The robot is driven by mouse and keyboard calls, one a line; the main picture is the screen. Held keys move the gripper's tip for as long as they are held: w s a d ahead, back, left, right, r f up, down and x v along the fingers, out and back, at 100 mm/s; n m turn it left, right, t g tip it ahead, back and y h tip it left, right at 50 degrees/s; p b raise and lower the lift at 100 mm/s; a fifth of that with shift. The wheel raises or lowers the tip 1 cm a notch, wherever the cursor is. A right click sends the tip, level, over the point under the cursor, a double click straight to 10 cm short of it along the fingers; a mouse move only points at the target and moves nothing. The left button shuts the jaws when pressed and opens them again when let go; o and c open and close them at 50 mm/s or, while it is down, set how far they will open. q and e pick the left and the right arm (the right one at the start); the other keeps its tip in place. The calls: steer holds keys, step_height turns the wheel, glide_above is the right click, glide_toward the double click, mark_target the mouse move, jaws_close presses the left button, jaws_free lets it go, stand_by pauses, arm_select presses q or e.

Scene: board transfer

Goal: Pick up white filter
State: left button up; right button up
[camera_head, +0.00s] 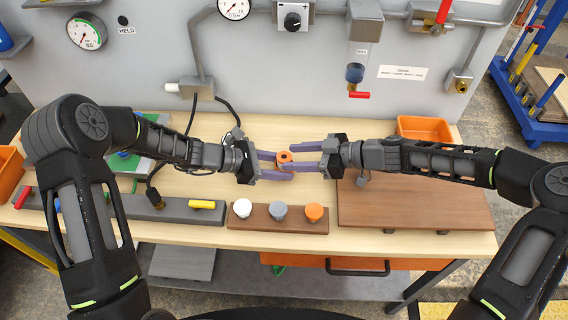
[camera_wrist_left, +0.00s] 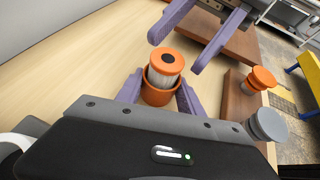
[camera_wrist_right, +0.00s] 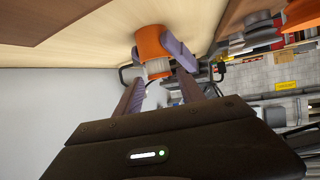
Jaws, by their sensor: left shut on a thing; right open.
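The white-topped filter (camera_head: 242,208) stands at the left end of a brown wooden block (camera_head: 262,225) near the table's front edge. A grey-topped piece (camera_head: 279,211) and an orange-topped piece (camera_head: 314,211) stand beside it. My left gripper (camera_head: 282,165) is shut on an orange cup (camera_wrist_left: 158,95) above the table. In the cup sits a pleated filter (camera_wrist_left: 163,77) with an orange, dark-centred cap; it also shows in the right wrist view (camera_wrist_right: 157,68). My right gripper (camera_head: 293,157) is open, its fingertips close to the cup from the right. Contact with the filter cannot be told.
A brown board (camera_head: 400,212) lies on the table at the right. An orange bin (camera_head: 424,128) stands behind it. A grey bar with a yellow piece (camera_head: 202,204) lies at the front left. A grey panel with gauges (camera_head: 87,32) and valves rises behind the table.

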steer(key=shift+x, duration=0.85)
jaws_close()
